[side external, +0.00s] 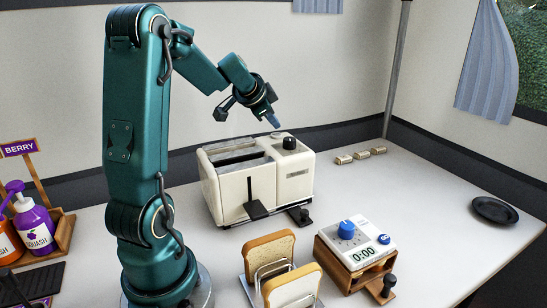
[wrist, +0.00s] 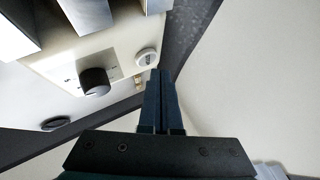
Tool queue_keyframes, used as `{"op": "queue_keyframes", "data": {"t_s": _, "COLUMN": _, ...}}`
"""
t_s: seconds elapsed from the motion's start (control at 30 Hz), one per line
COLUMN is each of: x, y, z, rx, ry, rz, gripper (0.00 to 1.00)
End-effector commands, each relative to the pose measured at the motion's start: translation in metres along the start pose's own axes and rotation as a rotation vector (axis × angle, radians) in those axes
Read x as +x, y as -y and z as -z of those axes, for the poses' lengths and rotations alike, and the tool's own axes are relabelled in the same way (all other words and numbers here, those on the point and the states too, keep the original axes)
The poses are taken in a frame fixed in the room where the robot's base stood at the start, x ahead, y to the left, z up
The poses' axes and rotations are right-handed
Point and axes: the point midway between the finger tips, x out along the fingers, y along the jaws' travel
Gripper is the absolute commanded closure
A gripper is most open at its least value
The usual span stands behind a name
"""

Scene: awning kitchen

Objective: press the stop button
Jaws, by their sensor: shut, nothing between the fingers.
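A round pale button (wrist: 147,58) with small dark marking sits on the cream toaster (wrist: 60,72), beside a black knob (wrist: 95,82); its lettering is too small to read. My gripper (wrist: 160,72) is shut and empty, its fingertips just right of the button in the wrist view. In the side external view my gripper (side external: 274,122) points down over the back of the toaster (side external: 294,185), behind its knob (side external: 289,143). The tips appear slightly above the top; contact cannot be told. A small pale spot below the tips may be the button (side external: 277,135).
A timer (side external: 362,254) with a blue knob and blue button stands in front. A bread rack (side external: 259,275) holds two slices. Small tan blocks (side external: 360,156) and a dark plate (side external: 494,211) lie right. Squash bottles (side external: 35,226) stand left. The right counter has free room.

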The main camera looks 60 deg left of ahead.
Motion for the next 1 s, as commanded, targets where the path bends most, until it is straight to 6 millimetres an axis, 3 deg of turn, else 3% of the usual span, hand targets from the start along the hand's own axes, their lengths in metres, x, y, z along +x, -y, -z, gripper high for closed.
{"op": "queue_keyframes", "data": {"t_s": 1.0, "x": 0.0059, "y": -0.0042, "z": -0.0044, "rx": 0.000, "ry": 0.001, "rz": 0.000, "gripper": 1.00}}
